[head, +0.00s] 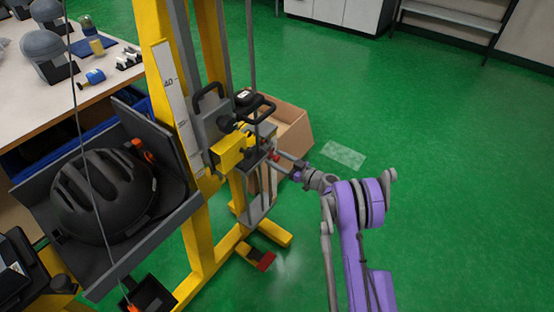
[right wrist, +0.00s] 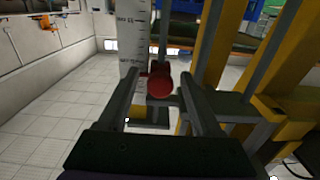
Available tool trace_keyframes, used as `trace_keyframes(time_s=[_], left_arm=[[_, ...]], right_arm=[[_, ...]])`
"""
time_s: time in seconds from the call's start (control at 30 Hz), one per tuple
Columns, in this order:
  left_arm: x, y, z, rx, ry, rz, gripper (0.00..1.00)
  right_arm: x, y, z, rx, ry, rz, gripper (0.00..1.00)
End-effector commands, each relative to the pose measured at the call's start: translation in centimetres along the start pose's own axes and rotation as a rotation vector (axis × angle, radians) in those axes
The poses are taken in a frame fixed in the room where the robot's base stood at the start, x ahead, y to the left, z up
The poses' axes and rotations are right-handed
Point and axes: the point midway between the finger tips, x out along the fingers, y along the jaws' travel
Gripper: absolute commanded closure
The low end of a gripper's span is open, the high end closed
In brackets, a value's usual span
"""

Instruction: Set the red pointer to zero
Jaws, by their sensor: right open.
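The red pointer (right wrist: 160,86) shows in the right wrist view as a red round knob in front of a white printed scale (right wrist: 131,50). My right gripper (right wrist: 162,76) is open, with one finger on each side of the red knob. I cannot tell whether either finger touches it. In the head view the gripper (head: 272,151) reaches the tower from the right, and a small red part (head: 276,156) shows beside its tip. My left gripper is not in view.
The yellow tower (head: 168,60) carries a white scale (head: 170,85) marked 40 on its left post. A black helmet (head: 103,195) lies in a grey tray at left. A cardboard box (head: 291,122) stands behind the gripper.

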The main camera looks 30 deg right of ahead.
Motion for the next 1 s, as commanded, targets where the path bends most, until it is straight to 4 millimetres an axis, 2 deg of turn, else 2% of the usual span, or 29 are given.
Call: trace_keyframes(time_s=[0.13,0.23,0.5,0.7,0.83,1.0], left_arm=[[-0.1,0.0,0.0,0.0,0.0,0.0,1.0],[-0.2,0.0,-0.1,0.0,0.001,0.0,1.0],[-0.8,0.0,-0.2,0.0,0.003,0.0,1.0],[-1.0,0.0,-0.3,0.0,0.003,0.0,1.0],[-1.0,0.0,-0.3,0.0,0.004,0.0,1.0],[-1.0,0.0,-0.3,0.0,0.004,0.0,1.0]], right_arm=[[-0.3,0.0,0.0,0.0,0.0,0.001,0.34],[-1.4,0.1,-0.1,-0.001,0.0,0.002,0.34],[-6.8,0.1,-0.1,-0.001,0.0,0.003,0.34],[-9.8,0.1,-0.1,-0.001,0.0,0.002,0.34],[-10.7,0.0,0.0,0.0,0.0,0.001,0.34],[-10.8,0.0,0.0,0.0,0.0,0.0,0.34]])
